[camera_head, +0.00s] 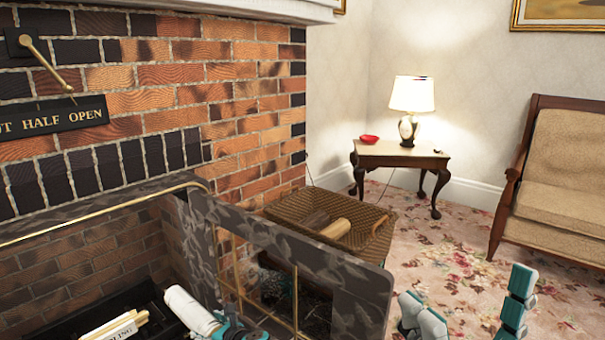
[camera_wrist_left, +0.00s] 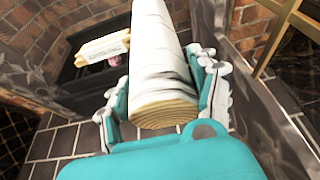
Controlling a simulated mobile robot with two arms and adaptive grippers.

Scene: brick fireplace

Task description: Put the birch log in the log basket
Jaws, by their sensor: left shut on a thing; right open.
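The white birch log (camera_head: 190,309) shows at the bottom of the head view, and it fills the middle of the left wrist view (camera_wrist_left: 158,65). My left gripper (camera_head: 232,330) is shut on it, with a teal and white finger on each side of the log in the wrist view (camera_wrist_left: 163,92). My right gripper (camera_head: 465,320) is open and empty at the lower right.
A dark leaf-patterned fireplace surround (camera_head: 300,255) with a gold-framed screen (camera_head: 240,275) stands between the left gripper and the basket. A kindling box (camera_head: 115,327) lies at the lower left. A side table (camera_head: 395,156) with a lamp and an armchair (camera_head: 560,185) stand behind. Carpet right of the basket is clear.

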